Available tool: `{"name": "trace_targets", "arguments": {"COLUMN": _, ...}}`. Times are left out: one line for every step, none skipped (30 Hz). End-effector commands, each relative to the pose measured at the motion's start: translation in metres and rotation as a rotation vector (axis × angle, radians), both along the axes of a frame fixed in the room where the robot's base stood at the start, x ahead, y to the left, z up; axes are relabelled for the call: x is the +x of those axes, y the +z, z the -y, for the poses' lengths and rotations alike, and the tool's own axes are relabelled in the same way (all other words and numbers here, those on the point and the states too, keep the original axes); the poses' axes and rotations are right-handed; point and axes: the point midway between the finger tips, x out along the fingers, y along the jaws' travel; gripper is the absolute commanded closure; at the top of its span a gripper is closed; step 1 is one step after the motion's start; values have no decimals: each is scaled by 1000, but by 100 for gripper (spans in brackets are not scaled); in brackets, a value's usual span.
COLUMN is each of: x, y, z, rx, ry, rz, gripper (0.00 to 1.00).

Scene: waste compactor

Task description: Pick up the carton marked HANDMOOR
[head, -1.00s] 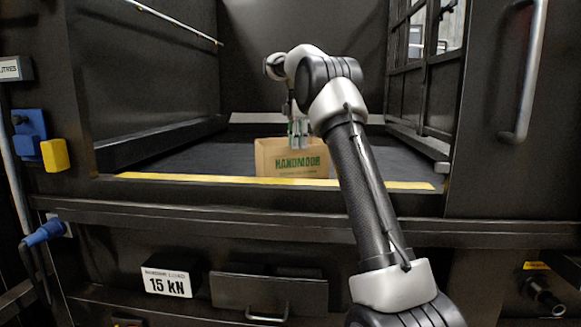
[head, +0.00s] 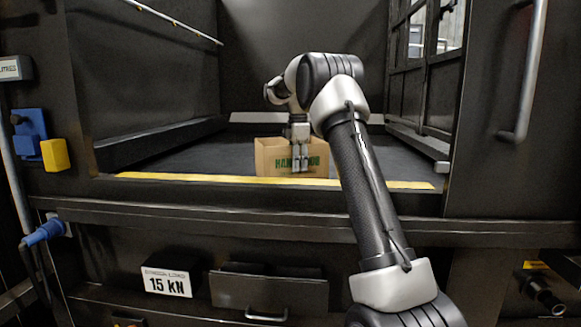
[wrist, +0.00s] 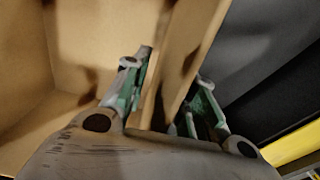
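The open-topped brown carton (head: 265,160) stands on the dark floor of the compactor chamber, behind the yellow edge strip. Green lettering on its front is partly covered by my gripper (head: 299,165), so only its ends show. In the wrist view my gripper (wrist: 170,95) straddles the carton's front wall (wrist: 187,50). One green-padded finger is inside the carton and the other is outside it. The fingers stand apart with the wall between them, and a gap shows beside the inner finger. The carton's inside (wrist: 95,45) looks empty where visible.
The yellow strip (head: 150,177) marks the chamber's front sill, close before the carton. Dark side walls and a barred window panel (head: 425,60) flank the chamber. A grab handle (head: 530,75) is at right. The floor on both sides of the carton is clear.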

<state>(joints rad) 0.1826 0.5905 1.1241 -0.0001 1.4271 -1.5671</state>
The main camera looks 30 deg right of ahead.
Motion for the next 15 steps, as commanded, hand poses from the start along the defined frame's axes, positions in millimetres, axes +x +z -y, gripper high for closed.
{"name": "trace_targets", "arguments": {"x": 0, "y": 0, "z": 0, "rx": 0, "ry": 0, "rz": 0, "gripper": 86}}
{"name": "trace_targets", "arguments": {"x": 0, "y": 0, "z": 0, "rx": 0, "ry": 0, "rz": 0, "gripper": 91}}
{"name": "trace_targets", "arguments": {"x": 0, "y": 0, "z": 0, "rx": 0, "ry": 0, "rz": 0, "gripper": 99}}
{"name": "trace_targets", "arguments": {"x": 0, "y": 0, "z": 0, "rx": 0, "ry": 0, "rz": 0, "gripper": 100}}
{"name": "trace_targets", "arguments": {"x": 0, "y": 0, "z": 0, "rx": 0, "ry": 0, "rz": 0, "gripper": 100}}
{"name": "trace_targets", "arguments": {"x": 0, "y": 0, "z": 0, "rx": 0, "ry": 0, "rz": 0, "gripper": 100}}
{"name": "trace_targets", "arguments": {"x": 0, "y": 0, "z": 0, "rx": 0, "ry": 0, "rz": 0, "gripper": 100}}
{"name": "trace_targets", "arguments": {"x": 0, "y": 0, "z": 0, "rx": 0, "ry": 0, "rz": 0, "gripper": 100}}
{"name": "trace_targets", "arguments": {"x": 0, "y": 1, "z": 0, "rx": 0, "ry": 0, "rz": 1, "gripper": 100}}
{"name": "trace_targets", "arguments": {"x": 0, "y": 1, "z": 0, "rx": 0, "ry": 0, "rz": 1, "gripper": 100}}
{"name": "trace_targets", "arguments": {"x": 0, "y": 1, "z": 0, "rx": 0, "ry": 0, "rz": 1, "gripper": 100}}
{"name": "trace_targets", "arguments": {"x": 0, "y": 1, "z": 0, "rx": 0, "ry": 0, "rz": 1, "gripper": 100}}
{"name": "trace_targets", "arguments": {"x": 0, "y": 1, "z": 0, "rx": 0, "ry": 0, "rz": 1, "gripper": 100}}
{"name": "trace_targets", "arguments": {"x": 0, "y": 1, "z": 0, "rx": 0, "ry": 0, "rz": 1, "gripper": 100}}
{"name": "trace_targets", "arguments": {"x": 0, "y": 1, "z": 0, "rx": 0, "ry": 0, "rz": 1, "gripper": 100}}
